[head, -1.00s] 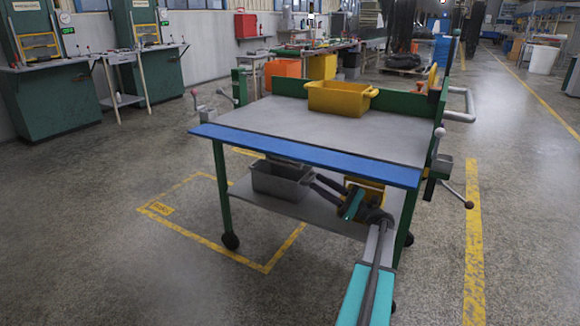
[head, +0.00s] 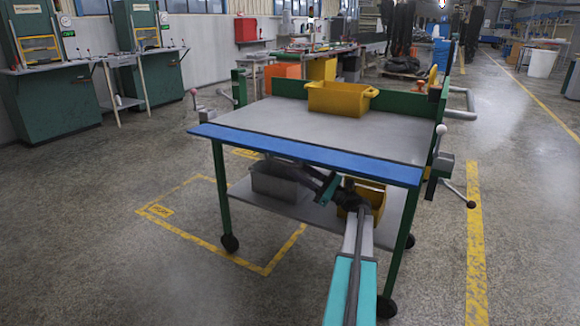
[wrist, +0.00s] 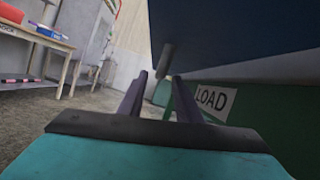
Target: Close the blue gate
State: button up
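The blue gate (head: 300,152) is a long flat flap along the near edge of the cart's grey top. It lies folded out, about level with the top. In the wrist view, a large dark blue surface (wrist: 240,30), apparently the gate's underside, fills the upper right. My gripper (wrist: 159,80) has two dark fingers standing apart with nothing seen held between them. It is beneath the gate, and its end is partly hidden by the gate in the head view. I cannot tell whether it touches the gate.
A yellow bin (head: 340,98) stands on the cart top. A grey bin (head: 278,183) and another yellow bin (head: 365,200) sit on the lower shelf, close to my arm. A green panel with a LOAD label (wrist: 213,99) shows in the wrist view. Floor around the cart is clear.

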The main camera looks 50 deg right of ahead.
aim_at(292, 166)
jog(key=shift+b+x, duration=0.5)
jog(key=shift+x, duration=1.8)
grip_shut()
jog(key=shift+r, duration=0.1)
